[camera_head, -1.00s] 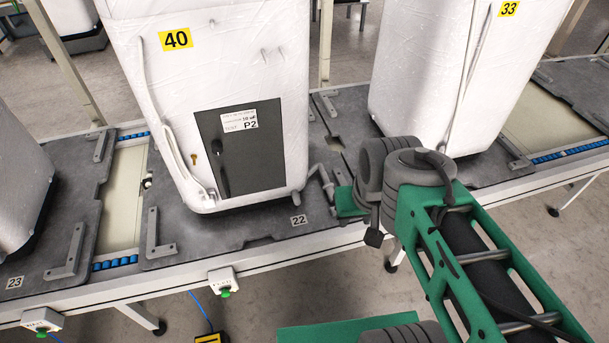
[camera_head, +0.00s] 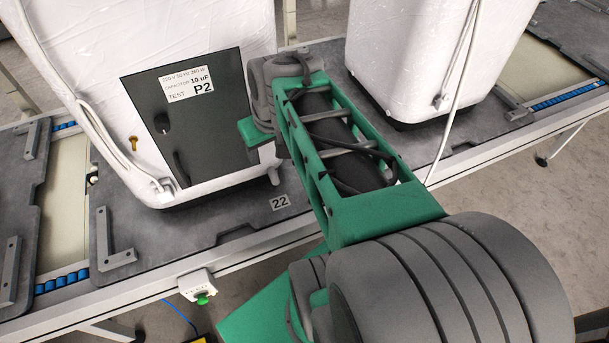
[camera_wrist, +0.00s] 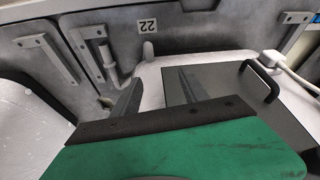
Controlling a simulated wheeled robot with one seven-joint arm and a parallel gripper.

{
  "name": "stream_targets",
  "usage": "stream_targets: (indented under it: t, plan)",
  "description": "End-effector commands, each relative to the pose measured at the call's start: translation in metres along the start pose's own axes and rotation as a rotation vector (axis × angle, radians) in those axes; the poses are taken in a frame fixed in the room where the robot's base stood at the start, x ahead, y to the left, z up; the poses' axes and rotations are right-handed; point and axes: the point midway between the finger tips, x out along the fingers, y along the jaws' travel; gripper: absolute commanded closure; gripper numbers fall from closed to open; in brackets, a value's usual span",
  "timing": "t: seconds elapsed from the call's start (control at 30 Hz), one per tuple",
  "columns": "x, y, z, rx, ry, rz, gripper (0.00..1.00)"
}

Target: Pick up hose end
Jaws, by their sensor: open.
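I cannot tell for certain which part is the hose end. A pale hose or cord (camera_head: 108,140) runs down the left of the white-wrapped unit with the P2 label (camera_head: 190,83) and ends low by its panel. Its end also shows in the wrist view (camera_wrist: 271,58), beside a black handle. In the head view my arm hides part of the unit's right side.
The unit stands on a dark tray (camera_head: 225,232) marked 22, on a conveyor. A second wrapped unit (camera_head: 400,60) with a hanging white cord stands to the right. A button box (camera_head: 195,284) sits on the conveyor's front edge.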

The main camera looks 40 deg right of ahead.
Motion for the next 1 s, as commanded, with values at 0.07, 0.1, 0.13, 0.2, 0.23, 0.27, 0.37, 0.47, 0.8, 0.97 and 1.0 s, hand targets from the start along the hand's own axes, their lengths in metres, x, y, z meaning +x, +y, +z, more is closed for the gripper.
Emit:
stream_targets:
  t: [0.07, 0.1, 0.13, 0.2, 0.23, 0.27, 0.37, 0.47, 0.8, 0.97, 1.0]
  plan:
    - [0.072, 0.045, 0.016, 0.054, 0.015, 0.017, 0.48]
    - [0.09, 0.065, 0.02, 0.073, 0.022, 0.025, 0.48]
    - [0.101, 0.08, 0.024, 0.086, 0.029, 0.031, 0.48]
    - [0.123, 0.111, 0.032, 0.112, 0.042, 0.043, 0.48]
    - [0.13, 0.121, 0.036, 0.121, 0.048, 0.047, 0.48]
    - [0.135, 0.131, 0.039, 0.129, 0.052, 0.052, 0.48]
    - [0.143, 0.151, 0.045, 0.143, 0.061, 0.06, 0.48]
    - [0.15, 0.157, 0.047, 0.146, 0.062, 0.061, 0.48]
    - [0.198, 0.165, 0.048, 0.148, 0.06, 0.061, 0.48]
    - [0.218, 0.167, 0.045, 0.147, 0.062, 0.062, 0.48]
    - [0.218, 0.167, 0.045, 0.147, 0.062, 0.062, 0.48]
